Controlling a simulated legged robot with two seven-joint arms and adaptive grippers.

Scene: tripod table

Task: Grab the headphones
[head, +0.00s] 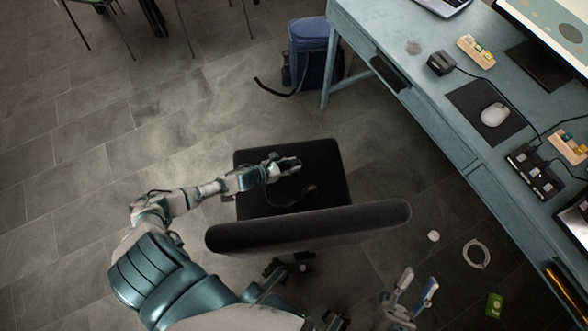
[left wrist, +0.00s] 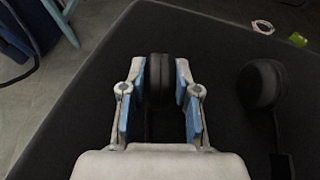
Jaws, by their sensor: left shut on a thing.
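The black headphones lie on the black seat of an office chair (head: 318,160). In the left wrist view one ear cup (left wrist: 160,78) stands between the blue pads of my left gripper (left wrist: 157,92), which is shut on it. The other ear cup (left wrist: 263,84) rests on the seat to the right. In the head view my left gripper (head: 288,165) is over the seat, and the dark headphones are hard to tell from it. My right gripper (head: 417,286) is open and empty, low over the floor, right of the chair.
The chair backrest (head: 310,226) stands between me and the seat. A blue desk (head: 440,105) with a mouse (head: 494,114) and other items runs along the right. A blue backpack (head: 309,60) is beyond the chair. Small items, including a cable loop (head: 477,254), lie on the floor.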

